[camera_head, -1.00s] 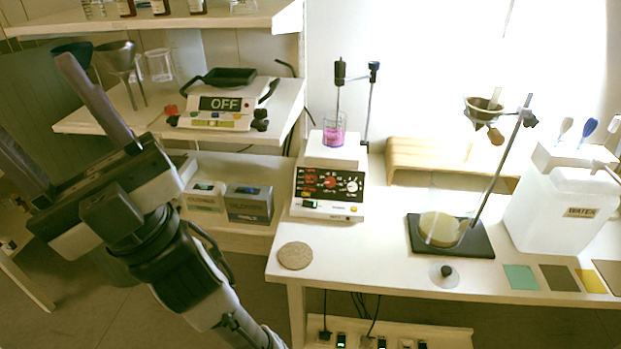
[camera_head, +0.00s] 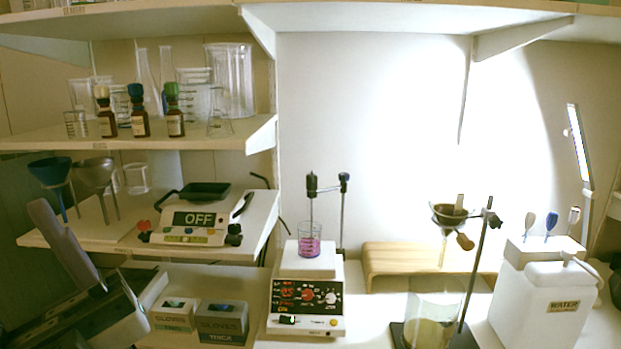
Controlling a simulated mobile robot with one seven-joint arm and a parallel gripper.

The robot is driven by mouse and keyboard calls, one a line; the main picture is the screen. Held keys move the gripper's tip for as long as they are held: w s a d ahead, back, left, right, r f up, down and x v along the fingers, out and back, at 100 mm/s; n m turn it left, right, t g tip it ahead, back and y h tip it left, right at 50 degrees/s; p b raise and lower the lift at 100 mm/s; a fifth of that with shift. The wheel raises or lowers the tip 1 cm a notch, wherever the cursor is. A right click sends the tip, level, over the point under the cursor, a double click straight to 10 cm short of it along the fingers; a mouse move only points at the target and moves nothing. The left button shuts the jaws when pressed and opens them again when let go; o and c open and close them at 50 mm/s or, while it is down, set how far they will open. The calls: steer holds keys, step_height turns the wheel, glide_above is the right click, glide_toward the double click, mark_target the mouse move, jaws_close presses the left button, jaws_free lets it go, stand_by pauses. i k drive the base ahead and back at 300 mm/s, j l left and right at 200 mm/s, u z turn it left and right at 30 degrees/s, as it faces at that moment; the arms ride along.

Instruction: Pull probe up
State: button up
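The probe (camera_head: 311,212) is a thin dark rod with a black top, hanging upright from the clamp of a support rod (camera_head: 342,215). Its lower end goes into a beaker of pink liquid (camera_head: 310,246). The beaker stands on the white hotplate stirrer (camera_head: 305,298), which has red and white knobs. My gripper (camera_head: 58,275) is at the lower left, well apart from the probe. Two long grey fingers show with a wide gap between them. No object shows between them, though part of the gripper is cut off by the frame.
Shelves at left hold brown bottles (camera_head: 140,112), glassware, funnels (camera_head: 95,178) and a scale reading OFF (camera_head: 195,222). Glove boxes (camera_head: 222,320) stand left of the stirrer. A wooden stand (camera_head: 400,262), a funnel stand (camera_head: 478,268) and a water container (camera_head: 540,305) are to its right.

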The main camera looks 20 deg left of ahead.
mark_target(312, 180)
steer(key=i+j+u, duration=0.1)
steer(key=i, duration=0.45)
steer(key=i+j, duration=0.25)
steer(key=i, duration=0.35)
steer(key=k+u, duration=0.05)
